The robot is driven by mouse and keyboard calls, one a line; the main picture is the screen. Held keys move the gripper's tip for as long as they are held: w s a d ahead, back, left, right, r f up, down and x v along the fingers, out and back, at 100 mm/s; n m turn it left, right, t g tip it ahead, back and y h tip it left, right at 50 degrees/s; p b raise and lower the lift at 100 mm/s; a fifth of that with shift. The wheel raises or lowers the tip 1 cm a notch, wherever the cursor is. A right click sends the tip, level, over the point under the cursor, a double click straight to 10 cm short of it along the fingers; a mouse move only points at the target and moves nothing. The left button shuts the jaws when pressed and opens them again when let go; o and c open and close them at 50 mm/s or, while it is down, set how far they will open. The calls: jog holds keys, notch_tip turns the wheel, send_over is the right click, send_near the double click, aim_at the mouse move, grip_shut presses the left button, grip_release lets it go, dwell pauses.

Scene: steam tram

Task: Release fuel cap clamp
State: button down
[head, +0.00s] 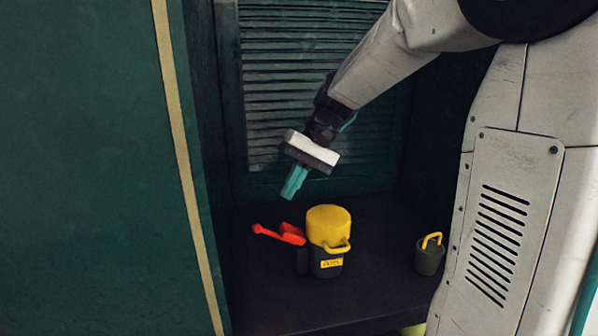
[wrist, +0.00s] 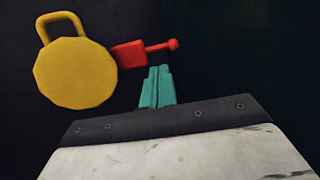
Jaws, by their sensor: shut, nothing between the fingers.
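The fuel canister has a black body (head: 325,266) with a yellow label and a round yellow cap (head: 328,224) with a loop handle. It stands upright on the dark shelf. The red clamp lever (head: 281,233) sticks out to the left of the cap and ends in a small knob. In the wrist view the yellow cap (wrist: 75,72) is at upper left and the red lever (wrist: 142,53) points right from it. My gripper (head: 294,182) has teal fingers closed together and empty, above and apart from the lever. The fingers (wrist: 157,82) show just below the lever in the wrist view.
A small black pot with a yellow handle (head: 429,256) stands on the shelf (head: 370,285) to the right. A slatted panel (head: 300,80) is behind my arm. A green wall with a tan strip (head: 185,160) bounds the left side. The shelf front is clear.

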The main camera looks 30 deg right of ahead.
aim_at(276, 236)
jog(key=x, duration=0.7)
jog(key=shift+f, duration=0.25)
jog(key=shift+a, duration=0.15)
